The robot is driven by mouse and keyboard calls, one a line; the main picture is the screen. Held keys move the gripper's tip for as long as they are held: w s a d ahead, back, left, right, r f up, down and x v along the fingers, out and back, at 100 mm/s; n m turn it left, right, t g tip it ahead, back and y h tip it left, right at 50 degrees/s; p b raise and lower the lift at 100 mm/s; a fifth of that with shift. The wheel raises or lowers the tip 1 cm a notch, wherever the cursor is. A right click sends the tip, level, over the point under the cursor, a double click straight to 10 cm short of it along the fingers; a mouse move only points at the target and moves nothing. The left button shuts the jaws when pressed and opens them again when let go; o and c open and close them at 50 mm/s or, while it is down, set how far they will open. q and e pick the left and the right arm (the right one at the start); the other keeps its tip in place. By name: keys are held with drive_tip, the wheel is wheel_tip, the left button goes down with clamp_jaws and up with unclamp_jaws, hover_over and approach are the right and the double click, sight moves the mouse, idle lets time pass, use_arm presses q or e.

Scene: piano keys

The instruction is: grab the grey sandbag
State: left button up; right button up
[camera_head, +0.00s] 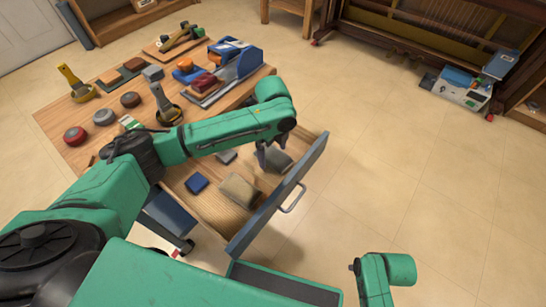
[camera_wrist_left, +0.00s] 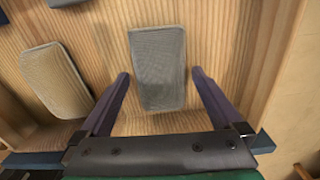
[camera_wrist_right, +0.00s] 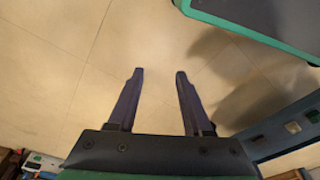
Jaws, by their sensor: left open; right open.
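The grey sandbag (camera_head: 280,162) lies in the open wooden drawer, near the drawer's right end in the head view. In the left wrist view the grey sandbag (camera_wrist_left: 158,60) lies flat between and beyond my two finger tips. My left gripper (camera_head: 267,155) is open and empty over it, with one finger on either side in the wrist picture; I cannot tell the exact height. My right gripper (camera_wrist_right: 160,72) is open and empty over bare floor. In the head view only part of the right arm shows, at the bottom right.
A tan sandbag (camera_head: 239,190) lies beside the grey one, with a blue bag (camera_head: 197,183) farther left. The drawer's grey front panel (camera_head: 290,190) stands up close to the left gripper. The workbench (camera_head: 52,118) holds tools and several round pieces.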

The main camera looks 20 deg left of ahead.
use_arm(q)
drive_tip(key=shift+r, duration=0.1)
clamp_jaws()
